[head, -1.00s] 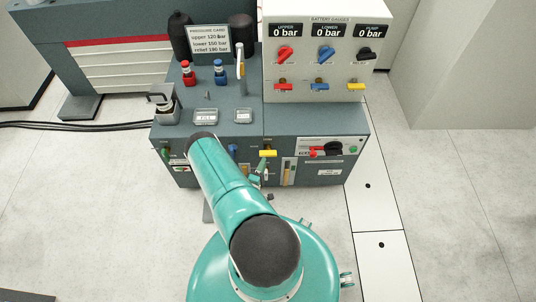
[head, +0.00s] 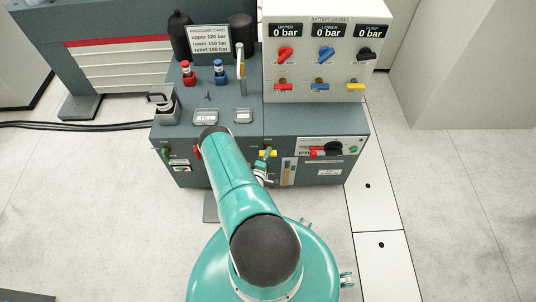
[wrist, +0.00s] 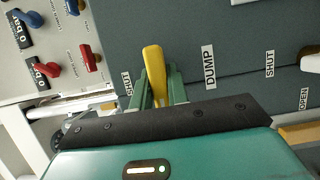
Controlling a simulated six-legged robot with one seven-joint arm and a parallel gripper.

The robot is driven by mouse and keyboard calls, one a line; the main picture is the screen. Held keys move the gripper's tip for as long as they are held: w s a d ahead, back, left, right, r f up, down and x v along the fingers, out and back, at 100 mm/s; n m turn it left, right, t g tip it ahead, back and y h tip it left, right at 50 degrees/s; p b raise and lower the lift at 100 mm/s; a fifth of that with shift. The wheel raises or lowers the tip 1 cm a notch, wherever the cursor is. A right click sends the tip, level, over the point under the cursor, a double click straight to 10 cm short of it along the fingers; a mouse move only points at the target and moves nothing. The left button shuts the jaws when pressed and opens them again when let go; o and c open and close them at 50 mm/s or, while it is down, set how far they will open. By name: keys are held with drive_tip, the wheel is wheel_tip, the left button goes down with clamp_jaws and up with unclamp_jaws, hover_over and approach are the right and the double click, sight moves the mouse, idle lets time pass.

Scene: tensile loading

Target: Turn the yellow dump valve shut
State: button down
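The yellow dump valve handle (wrist: 153,72) points up in the wrist view, beside the DUMP label (wrist: 208,67) and a SHUT label (wrist: 127,83). In the head view the yellow handle (head: 274,154) lies roughly level on the cabinet front, partly hidden by my gripper. My gripper (wrist: 160,97) has one green finger on each side of the handle, with the handle standing between them. The fingers look apart, and I see no clear contact. The base of the handle is hidden behind my wrist.
The grey cabinet (head: 315,120) carries the gauge panel (head: 320,65) above. A black knob with a red lever (head: 328,150) sits right of the dump valve. Another valve knob (wrist: 310,60) shows at the wrist view's right edge. Floor to the right is clear.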

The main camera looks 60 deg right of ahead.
drive_tip(key=shift+m, duration=0.3)
drive_tip(key=m+y, duration=0.1)
drive_tip(key=m, duration=0.2)
drive_tip(key=shift+t+y, duration=0.3)
drive_tip(key=m+t+y, duration=0.1)
drive_tip(key=m, duration=0.2)
drive_tip(key=shift+m+y, duration=0.3)
drive_tip(key=shift+y, duration=0.1)
drive_tip(key=m+t, duration=0.1)
drive_tip(key=m, duration=0.1)
drive_tip(key=m+t+y, duration=0.1)
drive_tip(key=shift+m+y, duration=0.3)
drive_tip(key=shift+m, duration=0.1)
drive_tip(key=shift+m+t+y, duration=0.4)
drive_tip(key=shift+m+t, duration=0.2)
drive_tip(key=shift+m, duration=0.5)
drive_tip(key=c, duration=1.4)
unclamp_jaws()
drive_tip(key=shift+o, duration=0.2)
